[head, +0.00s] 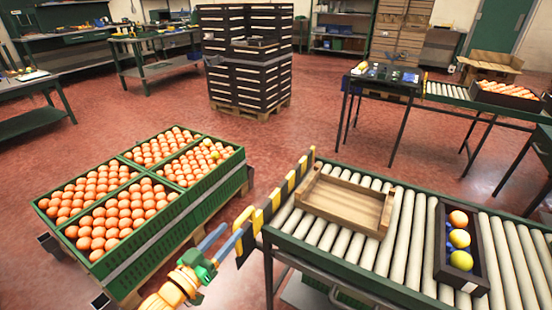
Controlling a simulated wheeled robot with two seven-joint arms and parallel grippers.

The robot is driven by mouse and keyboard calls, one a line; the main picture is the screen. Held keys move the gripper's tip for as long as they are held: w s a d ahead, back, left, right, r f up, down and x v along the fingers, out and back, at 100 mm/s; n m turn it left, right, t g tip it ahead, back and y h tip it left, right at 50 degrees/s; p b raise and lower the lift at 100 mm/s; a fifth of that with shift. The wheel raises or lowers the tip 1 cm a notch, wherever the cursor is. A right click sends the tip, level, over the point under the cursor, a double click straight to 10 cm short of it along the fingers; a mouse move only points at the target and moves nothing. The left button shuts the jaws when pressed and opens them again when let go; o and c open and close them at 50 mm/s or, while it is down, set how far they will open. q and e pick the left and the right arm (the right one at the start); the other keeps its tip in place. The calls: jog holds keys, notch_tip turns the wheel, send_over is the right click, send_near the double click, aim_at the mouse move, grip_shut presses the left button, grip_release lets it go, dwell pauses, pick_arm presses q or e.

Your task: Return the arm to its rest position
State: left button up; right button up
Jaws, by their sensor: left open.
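My left gripper (231,232) is in the lower middle of the head view, its arm coming up from the bottom edge. Its blue fingers are apart with nothing between them. It is between the green crates of oranges (148,238) on the left and the end of the roller conveyor (405,235) on the right. It looks close to the yellow-and-black striped guard (268,205); I cannot tell whether they touch. My right gripper is out of view.
An empty wooden tray (345,217) lies on the rollers. Stacked dark crates (248,80) stand behind. Red floor (275,140) is clear in the middle.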

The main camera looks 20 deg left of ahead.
pick_arm(q)
jog(key=s+d+f+g+y+p, duration=0.1)
jog(key=s+f+g+p, duration=0.25)
jog(key=s+f, duration=0.4)
jog(key=s+f+g+y+p, duration=0.25)
jog(key=s+f+g, duration=0.2)
jog(key=f, duration=0.65)
jog(key=s+d+f+m+g+h+p, duration=0.1)
jog(key=s+d+f+g, duration=0.3)
jog(key=s, duration=0.5)
jog(key=s+d+f+m+g+h+p, duration=0.1)
jog(key=s+d+f+m+g+p, duration=0.2)
jog(key=s, duration=0.7)
jog(key=d+f+g, duration=0.1)
jog(key=d+g, duration=0.1)
jog(key=d, duration=0.1)
jog(key=shift+s+d, duration=0.2)
jog(key=shift+s, duration=0.05)
jog(key=shift+a, duration=0.1)
